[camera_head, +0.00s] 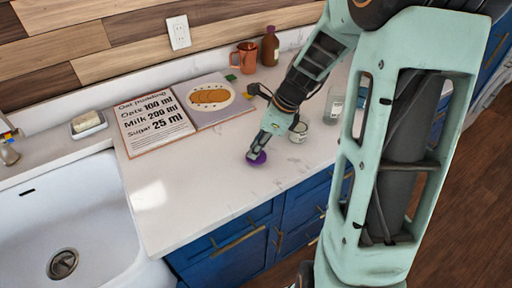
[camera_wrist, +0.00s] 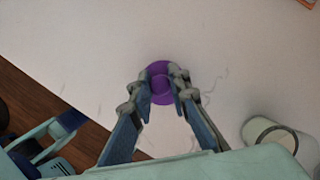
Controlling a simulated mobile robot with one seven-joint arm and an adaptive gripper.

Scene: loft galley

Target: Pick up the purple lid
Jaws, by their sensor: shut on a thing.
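The purple lid (camera_head: 257,158) is a small round disc at the white countertop, near its front edge. In the wrist view the lid (camera_wrist: 159,70) shows between and just beyond my fingertips, with a raised round part in its middle. My gripper (camera_head: 254,152) points down at the lid, and its fingers (camera_wrist: 160,88) are closed on the lid from both sides. The fingers hide part of the lid's sides. I cannot tell whether the lid touches the counter or is slightly above it.
A glass jar (camera_head: 299,132) stands close to the right of my gripper; another clear jar (camera_head: 334,105) is behind it. An open recipe book (camera_head: 155,122), a copper mug (camera_head: 245,57) and a brown bottle (camera_head: 270,46) are farther back. The sink (camera_head: 70,215) is left. The counter between is clear.

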